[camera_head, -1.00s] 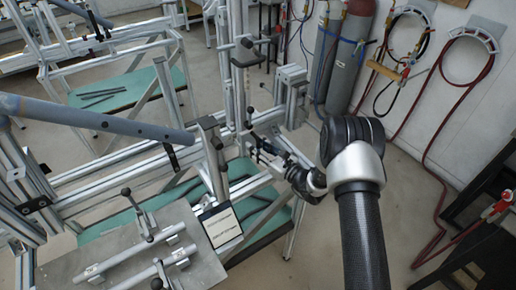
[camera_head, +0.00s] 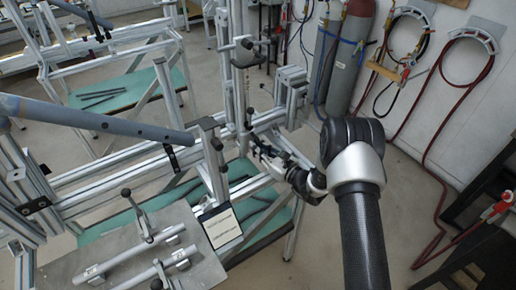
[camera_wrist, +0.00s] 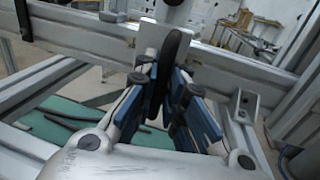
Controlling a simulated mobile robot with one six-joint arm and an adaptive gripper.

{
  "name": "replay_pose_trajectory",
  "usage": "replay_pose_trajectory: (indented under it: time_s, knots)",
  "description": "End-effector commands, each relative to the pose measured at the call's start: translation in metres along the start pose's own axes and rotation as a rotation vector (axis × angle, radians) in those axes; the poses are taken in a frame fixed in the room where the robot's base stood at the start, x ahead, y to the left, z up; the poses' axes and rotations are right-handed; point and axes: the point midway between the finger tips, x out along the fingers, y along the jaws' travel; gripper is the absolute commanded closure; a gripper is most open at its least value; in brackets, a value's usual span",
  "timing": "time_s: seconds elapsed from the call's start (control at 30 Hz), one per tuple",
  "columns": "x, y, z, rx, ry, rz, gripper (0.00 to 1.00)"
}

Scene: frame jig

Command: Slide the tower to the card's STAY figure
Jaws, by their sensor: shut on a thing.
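The tower (camera_head: 238,85) is an upright of pale aluminium profile with a thin rod and a dark fitting partway up. It stands upright on the frame's rail, near the middle of the head view. My gripper (camera_head: 252,143) is at the tower's foot. In the wrist view its blue-padded fingers (camera_wrist: 172,100) are shut on a black handle (camera_wrist: 178,55) in front of a pale plate (camera_wrist: 150,38). The card (camera_head: 221,226) is a white sheet with dark print beside the grey plate. Its figures are too small to read.
A grey plate (camera_head: 90,262) with clamped bars lies at the lower left. A blue-grey tube (camera_head: 95,118) crosses the left side. Gas cylinders (camera_head: 345,65) and hung hoses (camera_head: 465,75) line the right wall. Bare floor lies right of the jig.

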Motion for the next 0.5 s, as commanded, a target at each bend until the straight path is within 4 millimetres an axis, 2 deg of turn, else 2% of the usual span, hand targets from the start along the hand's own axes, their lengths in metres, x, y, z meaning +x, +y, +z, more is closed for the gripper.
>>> replay_pose_trajectory:
  time_s: [0.23,0.4,0.5]
  knots:
    - [0.0,-0.001,0.0,0.0,0.0,0.0,1.0]
    - [-0.004,-0.019,-0.002,-0.003,-0.002,-0.005,1.0]
    - [-0.004,-0.022,0.0,0.0,-0.001,-0.004,1.0]
